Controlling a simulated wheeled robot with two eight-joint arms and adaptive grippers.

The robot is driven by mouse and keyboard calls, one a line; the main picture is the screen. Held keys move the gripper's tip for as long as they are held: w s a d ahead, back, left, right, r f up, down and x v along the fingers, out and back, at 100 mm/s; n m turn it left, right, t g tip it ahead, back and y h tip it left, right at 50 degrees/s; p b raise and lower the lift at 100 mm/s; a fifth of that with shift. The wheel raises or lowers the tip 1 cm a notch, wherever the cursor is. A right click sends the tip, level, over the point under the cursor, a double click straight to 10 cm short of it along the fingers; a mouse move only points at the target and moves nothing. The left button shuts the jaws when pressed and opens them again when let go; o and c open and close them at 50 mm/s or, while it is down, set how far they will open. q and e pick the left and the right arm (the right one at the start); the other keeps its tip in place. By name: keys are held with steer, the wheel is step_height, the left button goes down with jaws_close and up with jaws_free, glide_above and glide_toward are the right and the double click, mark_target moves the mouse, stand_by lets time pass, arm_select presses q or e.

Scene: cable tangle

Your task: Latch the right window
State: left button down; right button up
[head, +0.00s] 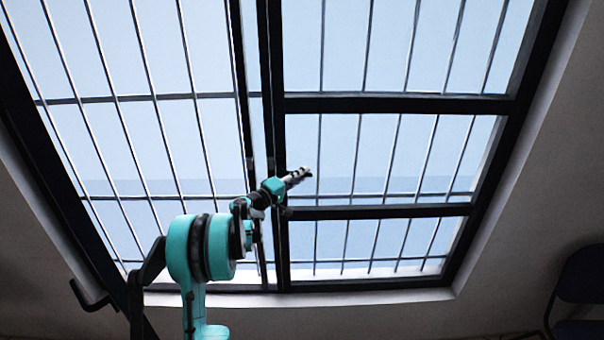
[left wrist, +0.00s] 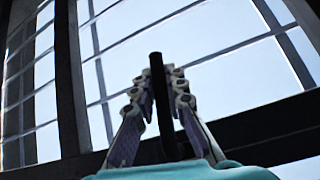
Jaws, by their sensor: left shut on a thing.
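The right window (head: 400,211) has a black frame with crossbars and stands in the right half of the wide window opening. My left gripper (head: 298,176) reaches to its left upright, near the middle of the whole window. In the left wrist view, my left gripper (left wrist: 158,82) is shut on a dark, slim window handle (left wrist: 156,62), which stands up between the two fingers. The handle's lower end is partly hidden by the fingers and the teal wrist. In the head view the handle is too small to tell from the frame. My right gripper is not in view.
The left window (head: 130,97) fills the other half of the opening. Thin bars (head: 355,155) run across behind the panes. A dark chair (head: 580,280) stands at the lower right. Bare wall (head: 530,200) lies right of the frame.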

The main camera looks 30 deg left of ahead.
arm_select(q)
steer(key=s+a+f+m+g+y+p, duration=0.3)
steer(key=s+a+f+m+g+y, duration=0.1)
steer(key=a+f+m+g+y, duration=0.2)
steer(key=shift+a+f+m+g+y, duration=0.2)
steer(key=shift+m+g+y, duration=0.6)
steer(key=shift+m+g, duration=0.75)
steer(key=shift+n+g, duration=0.25)
steer(key=c, duration=1.5)
jaws_free()
steer(key=shift+f, duration=0.1)
steer(key=shift+c, duration=0.2)
steer(key=v, duration=1.2)
